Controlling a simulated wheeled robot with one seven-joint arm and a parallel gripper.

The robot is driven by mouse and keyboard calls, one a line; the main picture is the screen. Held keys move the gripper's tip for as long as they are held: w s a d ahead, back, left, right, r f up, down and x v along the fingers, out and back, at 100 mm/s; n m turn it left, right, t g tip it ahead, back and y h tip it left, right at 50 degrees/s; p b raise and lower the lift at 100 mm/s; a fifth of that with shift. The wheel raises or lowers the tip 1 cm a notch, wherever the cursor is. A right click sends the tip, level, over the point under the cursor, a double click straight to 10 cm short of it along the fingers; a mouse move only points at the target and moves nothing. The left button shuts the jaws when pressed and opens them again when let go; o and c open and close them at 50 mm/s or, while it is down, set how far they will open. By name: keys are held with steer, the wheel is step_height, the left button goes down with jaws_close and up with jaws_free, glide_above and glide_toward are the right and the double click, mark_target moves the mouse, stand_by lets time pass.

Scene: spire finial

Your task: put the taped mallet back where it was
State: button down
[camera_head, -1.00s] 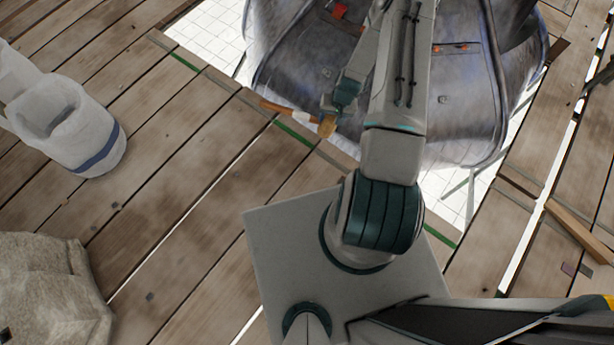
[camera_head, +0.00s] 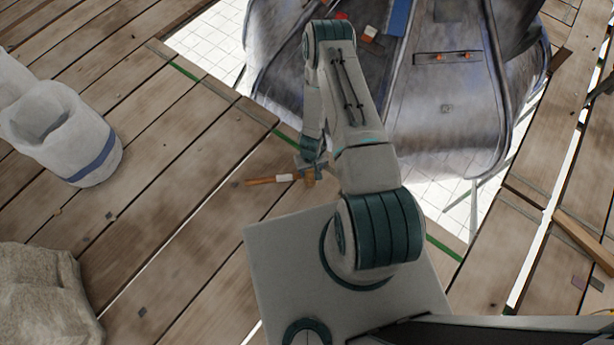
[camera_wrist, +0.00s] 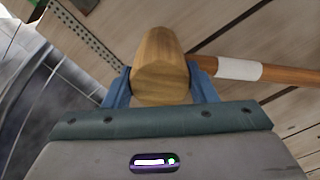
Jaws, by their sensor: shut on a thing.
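The taped mallet has a wooden handle (camera_head: 262,181) with a band of white tape near a light wooden head (camera_head: 309,179). My gripper (camera_head: 310,168) is shut on the mallet and holds it over the plank deck, left of my arm. In the wrist view the mallet's head (camera_wrist: 161,68) sits between the two blue fingers of my gripper (camera_wrist: 160,84). The handle with its white tape (camera_wrist: 239,70) sticks out to the right there. I cannot tell how high the mallet is above the planks.
The grey metal spire (camera_head: 445,105) stands at the back, with a red item, a blue item (camera_head: 398,18) and a narrow slot (camera_head: 447,58) on it. A white bag with a blue band (camera_head: 95,160) is at left. A beige sack (camera_head: 45,295) is at lower left. Planks between are mostly clear.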

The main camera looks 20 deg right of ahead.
steer(key=shift+w+a+f, duration=0.15)
steer(key=shift+a+f, duration=0.3)
steer(key=shift+a, duration=0.2)
step_height(320, 180, down, 4)
steer(key=shift+f+b, duration=0.1)
steer(key=shift+b, duration=0.8)
steer(key=c, duration=0.6)
jaws_free()
